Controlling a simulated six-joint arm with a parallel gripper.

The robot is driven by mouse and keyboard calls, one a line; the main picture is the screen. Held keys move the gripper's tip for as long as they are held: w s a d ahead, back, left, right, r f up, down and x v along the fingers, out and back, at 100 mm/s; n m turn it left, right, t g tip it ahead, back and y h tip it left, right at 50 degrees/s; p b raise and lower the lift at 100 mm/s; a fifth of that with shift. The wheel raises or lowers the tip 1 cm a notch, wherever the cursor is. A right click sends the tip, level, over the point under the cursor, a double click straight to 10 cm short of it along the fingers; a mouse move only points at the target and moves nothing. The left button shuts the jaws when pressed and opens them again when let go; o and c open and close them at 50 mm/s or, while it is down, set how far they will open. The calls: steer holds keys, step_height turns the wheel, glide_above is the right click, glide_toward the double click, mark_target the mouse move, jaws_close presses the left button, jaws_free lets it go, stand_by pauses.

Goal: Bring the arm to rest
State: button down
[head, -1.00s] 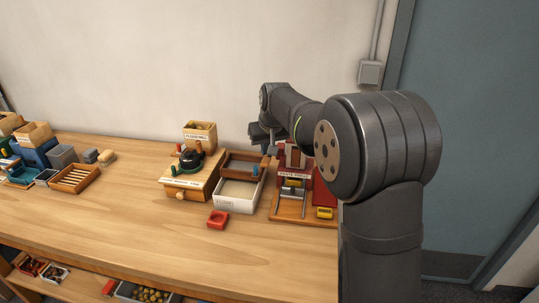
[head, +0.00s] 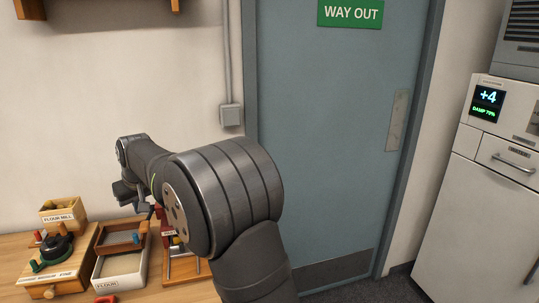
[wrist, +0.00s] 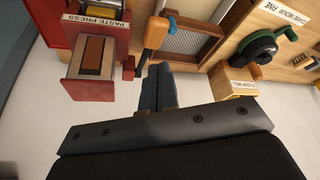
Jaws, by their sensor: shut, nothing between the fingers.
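My gripper (wrist: 159,88) is shut and empty in the wrist view, its two blue-grey fingers pressed together. In that view its tips point towards an orange-handled tool (wrist: 155,34) and a wooden-framed sieve (wrist: 190,38), with no clear contact. In the head view my arm reaches over the back right of the bench, and the gripper (head: 127,192) is a small dark shape partly hidden by my own arm links. It is above the bench, near the sieve frame and the flour tray (head: 121,281).
The red paste press (wrist: 100,70) is left of the fingers in the wrist view. The flour mill (head: 58,262) stands at the left in the head view. A blue-grey door (head: 330,130) marked WAY OUT and a white cabinet (head: 475,220) are at the right.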

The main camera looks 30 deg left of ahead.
mark_target(144, 224)
steer(key=shift+d+f, duration=0.1)
steer(key=shift+f, duration=1.75)
steer(key=c, duration=0.9)
jaws_free()
steer(key=o, duration=0.4)
steer(key=shift+w+d, duration=0.1)
steer(key=o, duration=0.5)
steer(key=w+d+m, duration=0.1)
steer(key=w+m, duration=0.1)
steer(key=m, duration=0.1)
steer(key=shift+d+f+g, duration=0.25)
steer(key=shift+d+g, duration=0.05)
steer(key=shift+d, duration=0.05)
steer(key=w+d+m+g+y, duration=0.35)
steer(key=w+d+m, duration=1.2)
steer(key=m, duration=1.15)
steer(key=x, duration=0.9)
steer(key=shift+s+a+r+y, duration=0.3)
steer(key=shift+a+y, duration=0.1)
steer(key=shift+y, duration=0.05)
steer(key=shift+t, duration=0.25)
